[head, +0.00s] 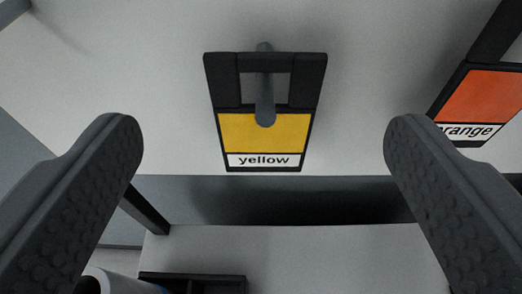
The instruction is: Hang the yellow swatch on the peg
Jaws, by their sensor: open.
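The yellow swatch (264,135) is a black-framed card with a yellow panel and a white label reading "yellow". It hangs upright against the pale board, with a grey peg (265,88) passing through the opening in its top. My gripper (264,140) is open, one finger on each side of the swatch in the picture and apart from it. Nothing is between the fingers that they touch.
An orange swatch (482,97) shows at the right edge, partly hidden by my right finger. The pale board (150,60) ends below the yellow swatch, above a dark gap. A dark tray (215,277) and a pale roll-like object (112,283) are at the lower left.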

